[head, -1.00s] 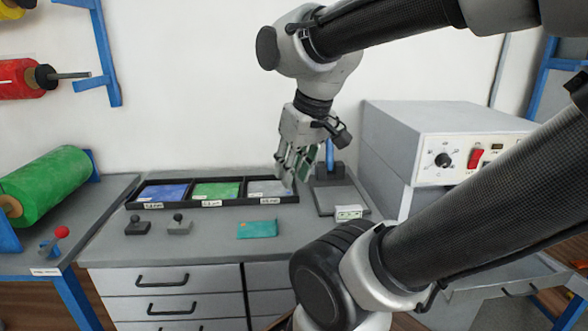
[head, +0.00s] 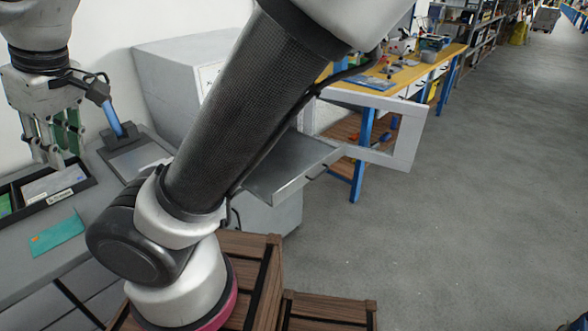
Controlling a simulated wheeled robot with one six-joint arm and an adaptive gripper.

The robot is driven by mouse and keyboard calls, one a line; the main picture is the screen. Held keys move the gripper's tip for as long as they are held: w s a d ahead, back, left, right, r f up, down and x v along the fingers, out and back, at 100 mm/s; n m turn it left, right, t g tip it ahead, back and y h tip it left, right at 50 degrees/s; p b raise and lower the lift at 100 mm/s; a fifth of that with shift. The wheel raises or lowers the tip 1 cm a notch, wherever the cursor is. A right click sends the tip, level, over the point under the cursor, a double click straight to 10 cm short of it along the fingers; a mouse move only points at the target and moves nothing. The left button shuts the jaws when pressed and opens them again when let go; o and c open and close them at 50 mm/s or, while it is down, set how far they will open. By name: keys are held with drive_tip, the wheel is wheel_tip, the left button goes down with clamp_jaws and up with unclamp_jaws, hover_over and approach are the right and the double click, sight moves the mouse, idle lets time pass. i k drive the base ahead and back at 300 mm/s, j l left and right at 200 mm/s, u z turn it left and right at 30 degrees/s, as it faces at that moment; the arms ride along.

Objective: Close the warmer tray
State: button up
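The warmer tray (head: 292,172) is a flat grey metal tray. In the head view it sticks out from the warmer (head: 186,68), a pale grey box on the bench, toward the front right. A pale door-like frame (head: 408,132) stands open beside the tray. My arm link crosses in front of the warmer and hides its front and the tray's inner end. My gripper (head: 57,160) is far left of the tray, pointing down above the bench. Its fingers look spread apart, with green on the right finger; I see nothing clearly held between them.
A black divided bin (head: 88,172) and a teal card (head: 57,233) lie on the bench. A small press with a blue handle (head: 112,120) stands near my gripper. Wooden crates (head: 330,308) are low in front. Grey floor lies open at right; a yellow-topped workbench (head: 440,62) stands behind.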

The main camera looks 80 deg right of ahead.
sight(298, 158)
drive_tip(key=z, duration=2.75)
